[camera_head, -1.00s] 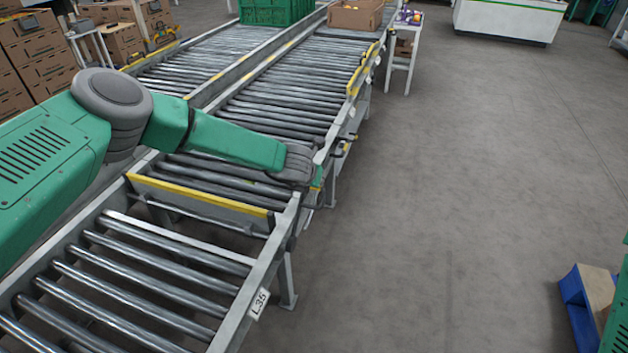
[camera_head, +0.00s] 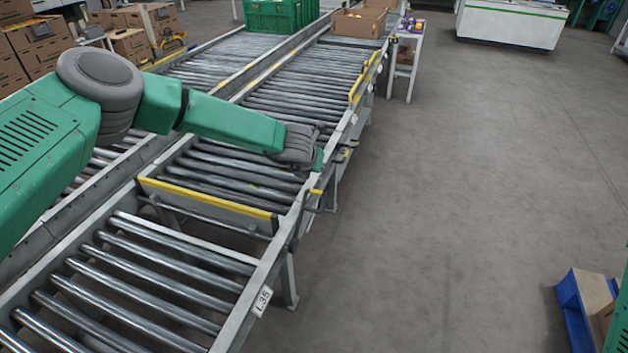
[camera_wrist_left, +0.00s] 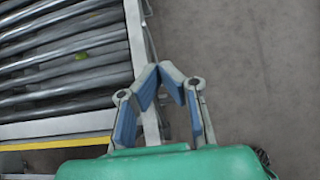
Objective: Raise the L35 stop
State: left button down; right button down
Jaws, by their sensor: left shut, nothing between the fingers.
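The L35 label (camera_head: 262,300) is on the right side rail of the near roller section. Just beyond that section, a grey plate with a yellow top edge (camera_head: 207,198) spans the lane; its yellow edge also shows in the wrist view (camera_wrist_left: 55,144). A small yellow-ended handle (camera_head: 315,192) sticks out from the right rail near the plate's right end. My left gripper (camera_wrist_left: 172,72) is shut and empty, its fingertips together over the rail's outer side. In the head view the wrist hides most of the fingers, just beyond the handle and apart from it. My right gripper is out of view.
Further rollers lead to a green crate (camera_head: 280,14) and a cardboard box (camera_head: 358,22). A raised yellow bar (camera_head: 364,78) stands on the far right rail.

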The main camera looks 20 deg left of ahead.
pick_arm(q)
jog(key=r, duration=0.1)
jog(key=w+r, duration=0.1)
jog(key=r, duration=0.2)
jog(key=shift+w+a+r+p, duration=0.35)
jog(key=shift+d, duration=0.1)
jog(key=s+d+f+m+g, duration=0.1)
jog(key=s+d+f+m, duration=0.1)
jog(key=s+f+m, duration=0.5)
jog(key=s+d+f+m+g, duration=0.1)
jog(key=s+f+m, duration=0.2)
jog(key=s+m, duration=0.35)
jog(key=s+d+f+m, duration=0.2)
jog(key=s+f+m, duration=0.3)
jog(key=s, duration=0.4)
jog(key=s+a+m+g, duration=0.2)
jog(key=s+a+m, duration=0.2)
jog(key=s, duration=0.5)
jog(key=s+a+m+g, duration=0.1)
jog(key=s+a+m, duration=0.3)
jog(key=s+m, duration=0.3)
jog(key=s+a+m+g, duration=0.2)
jog(key=s+a+m, duration=0.2)
jog(key=s, duration=0.9)
jog(key=shift+a+m+g, duration=0.25)
jog(key=shift+m+g, duration=0.05)
jog(key=shift+m, duration=0.95)
